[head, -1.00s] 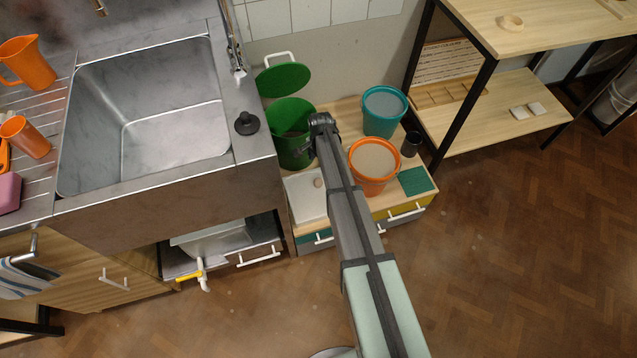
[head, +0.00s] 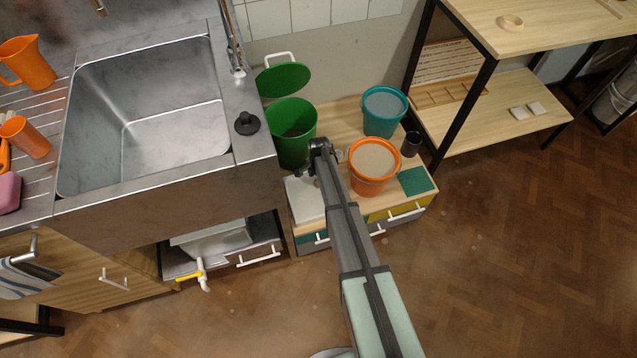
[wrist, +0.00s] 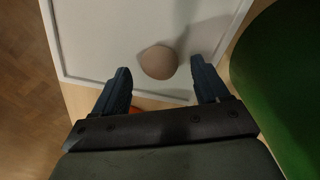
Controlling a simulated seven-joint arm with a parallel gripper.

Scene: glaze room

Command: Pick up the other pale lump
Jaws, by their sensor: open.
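A pale tan rounded lump (wrist: 158,62) lies on a white, raised-rim tray (wrist: 110,30), near one edge. In the wrist view it sits between the tips of my two dark fingers, with bare tray showing on both sides of it. My gripper (wrist: 160,68) is open, and neither finger appears to touch the lump. In the head view my gripper (head: 312,169) hangs over the back right part of the tray (head: 305,203) and hides the lump.
A green bucket (head: 292,150) stands close behind the tray, its green lid (head: 283,80) raised at the wall. An orange bucket (head: 369,182) stands close right of my arm. A teal bucket (head: 381,122), dark cup (head: 411,144) and green pad (head: 416,180) are farther right.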

